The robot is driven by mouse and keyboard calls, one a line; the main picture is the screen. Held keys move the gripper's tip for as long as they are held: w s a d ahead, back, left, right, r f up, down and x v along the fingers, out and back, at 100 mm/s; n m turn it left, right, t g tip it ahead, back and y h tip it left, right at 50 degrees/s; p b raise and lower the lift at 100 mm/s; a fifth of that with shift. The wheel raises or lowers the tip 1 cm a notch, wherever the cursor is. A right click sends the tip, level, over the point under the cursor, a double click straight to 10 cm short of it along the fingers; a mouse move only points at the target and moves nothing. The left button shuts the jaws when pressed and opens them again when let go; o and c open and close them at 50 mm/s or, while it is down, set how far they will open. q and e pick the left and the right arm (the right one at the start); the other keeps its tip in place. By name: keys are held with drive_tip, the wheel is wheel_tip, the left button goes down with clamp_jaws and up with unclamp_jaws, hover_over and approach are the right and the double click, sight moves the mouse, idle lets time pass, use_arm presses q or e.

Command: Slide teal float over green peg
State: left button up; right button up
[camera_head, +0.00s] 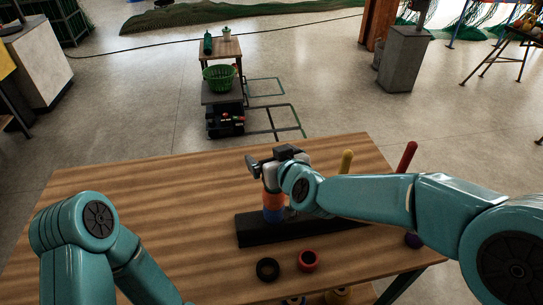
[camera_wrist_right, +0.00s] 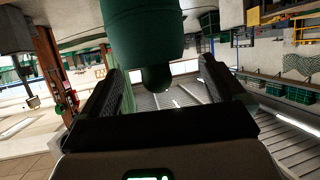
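A long black base (camera_head: 300,230) lies on the wooden table with a yellow peg (camera_head: 346,161) and a red peg (camera_head: 407,157) standing from it. Orange and blue pieces (camera_head: 273,203) are stacked at its left end. My right gripper (camera_head: 268,162) is just above that stack and partly covers it. In the right wrist view its fingers (camera_wrist_right: 160,95) are apart. A dark green rounded piece (camera_wrist_right: 146,35) hangs into the top of that view; I cannot tell if it is the teal float or the green peg. My left arm shows at lower left, its gripper out of frame.
A black ring (camera_head: 267,269) and a red ring (camera_head: 308,260) lie in front of the base. A purple piece (camera_head: 413,241) is near the table's right edge. The left part of the wooden table (camera_head: 150,190) is clear. A small stand with a green basket (camera_head: 219,78) is beyond it.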

drive_tip(key=p+v, duration=0.1)
drive_tip(key=v, duration=1.5)
drive_tip(key=shift+s+r, duration=0.1)
drive_tip(key=shift+s, duration=0.1)
idle(0.4)
